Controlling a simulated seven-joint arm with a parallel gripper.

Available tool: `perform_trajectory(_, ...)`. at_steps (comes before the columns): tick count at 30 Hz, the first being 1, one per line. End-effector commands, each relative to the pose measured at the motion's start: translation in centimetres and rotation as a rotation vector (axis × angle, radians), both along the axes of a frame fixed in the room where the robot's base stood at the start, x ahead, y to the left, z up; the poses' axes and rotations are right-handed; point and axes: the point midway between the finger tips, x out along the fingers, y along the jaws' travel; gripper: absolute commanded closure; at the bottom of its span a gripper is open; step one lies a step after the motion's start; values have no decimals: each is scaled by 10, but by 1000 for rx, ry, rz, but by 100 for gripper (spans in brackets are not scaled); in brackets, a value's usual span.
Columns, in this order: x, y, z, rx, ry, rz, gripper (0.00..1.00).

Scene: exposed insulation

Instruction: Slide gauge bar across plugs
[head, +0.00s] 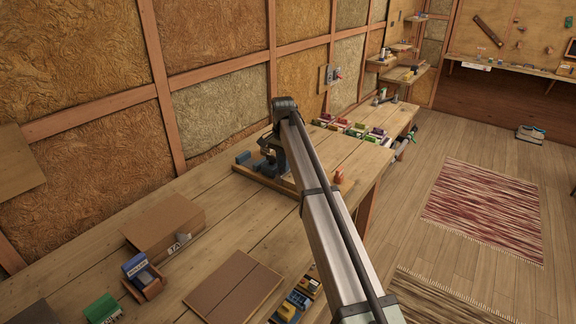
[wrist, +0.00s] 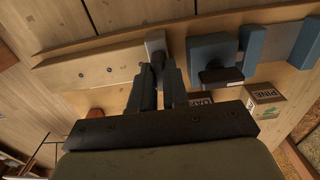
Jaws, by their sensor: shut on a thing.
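My gripper (wrist: 160,88) is shut on a small dark part (wrist: 158,60) beside a grey block (wrist: 155,43) in the wrist view. I take this grey piece for the gauge bar; the fingers hide much of it. A long wooden strip (wrist: 105,41) with dark holes runs beside it. Blue-grey blocks (wrist: 210,50) stand to the right, with a dark block (wrist: 221,76) at the nearer one. In the head view my gripper (head: 268,152) is low over a wooden fixture (head: 250,174) on the bench, partly hidden by my arm. I cannot make out the plugs.
The insulated wall (head: 95,130) stands behind.

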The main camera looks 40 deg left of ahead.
Motion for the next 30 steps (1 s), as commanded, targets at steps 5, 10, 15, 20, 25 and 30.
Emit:
perform_trajectory(5,1,6,1,11,-2,2,100)
perform_trajectory(10,0,7,1,13,-2,3,77)
perform_trajectory(15,0,6,1,10,-2,3,61)
perform_trajectory(20,0,4,1,8,-1,2,60)
perform_trajectory(25,0,4,4,8,-2,2,60)
perform_trajectory(30,1,4,23,8,-2,2,60)
